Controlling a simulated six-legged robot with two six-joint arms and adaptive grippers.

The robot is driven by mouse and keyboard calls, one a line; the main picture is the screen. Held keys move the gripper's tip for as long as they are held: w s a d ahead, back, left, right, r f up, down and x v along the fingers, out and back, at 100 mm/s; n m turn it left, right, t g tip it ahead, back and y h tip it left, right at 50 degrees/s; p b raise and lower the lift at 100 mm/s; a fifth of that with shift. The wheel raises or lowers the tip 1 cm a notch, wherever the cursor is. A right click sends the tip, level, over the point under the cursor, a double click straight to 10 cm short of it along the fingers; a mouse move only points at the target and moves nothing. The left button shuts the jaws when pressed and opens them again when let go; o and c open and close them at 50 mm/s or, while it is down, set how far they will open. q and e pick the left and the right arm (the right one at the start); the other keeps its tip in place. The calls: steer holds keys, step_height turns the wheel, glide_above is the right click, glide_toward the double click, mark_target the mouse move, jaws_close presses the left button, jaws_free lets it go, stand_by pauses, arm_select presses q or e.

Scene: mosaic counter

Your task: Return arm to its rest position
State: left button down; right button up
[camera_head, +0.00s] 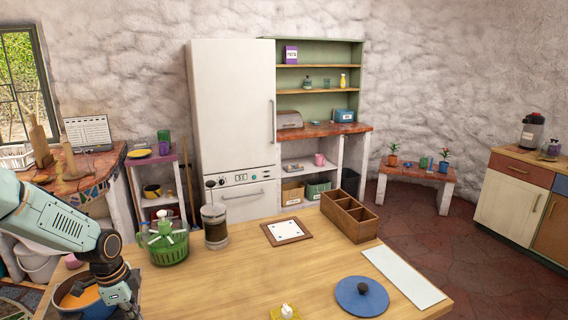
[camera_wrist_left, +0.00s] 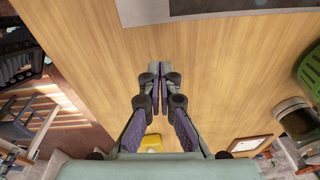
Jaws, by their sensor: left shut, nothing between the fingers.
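My left arm comes in from the left in the head view, bent down at the table's left end. Its gripper (camera_head: 128,300) is partly cut off by the lower edge, in front of a blue bowl (camera_head: 92,300) with orange contents. In the left wrist view, the fingers of my left gripper (camera_wrist_left: 160,70) are together and empty, with bare wooden table (camera_wrist_left: 215,70) behind them. My right arm and gripper are not in view.
On the table (camera_head: 215,285) stand a green basket-like container (camera_head: 168,250), a press pot (camera_head: 215,228), a framed tile (camera_head: 286,230), a wooden divided box (camera_head: 350,215), a blue lid (camera_head: 360,297), a white board (camera_head: 403,277) and a yellow item (camera_head: 286,312). The table's middle is mostly clear.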

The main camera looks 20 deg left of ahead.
arm_select(q)
steer(key=shift+n+h, duration=0.4)
steer(key=shift+n, duration=0.4)
steer(key=d+f, duration=0.1)
steer(key=d, duration=0.2)
steer(key=d+f, duration=0.1)
steer(key=d, duration=0.2)
steer(key=d+f, duration=0.1)
steer(key=d, duration=0.2)
steer(key=shift+s+d, duration=0.25)
steer(key=shift+s, duration=0.05)
steer(key=s+d+f+n, duration=0.2)
steer(key=s+d, duration=0.2)
steer(key=d, duration=0.3)
steer(key=s+d+f+n, duration=0.2)
steer(key=s+d, duration=0.2)
steer(key=d, duration=0.2)
steer(key=s+d+f+n+g+y, duration=0.1)
steer(key=s+d+n, duration=0.2)
steer(key=s, duration=0.6)
steer(key=s+d+n+y, duration=0.1)
steer(key=s+d+n, duration=0.2)
steer(key=s, duration=0.6)
step_height(320, 180, down, 25)
steer(key=b, duration=2.4)
steer(key=shift+w+r+b, duration=0.2)
steer(key=shift+w+b, duration=0.1)
steer(key=shift+w, duration=0.05)
steer(key=shift+s, duration=0.1)
steer(key=shift+a, duration=0.1)
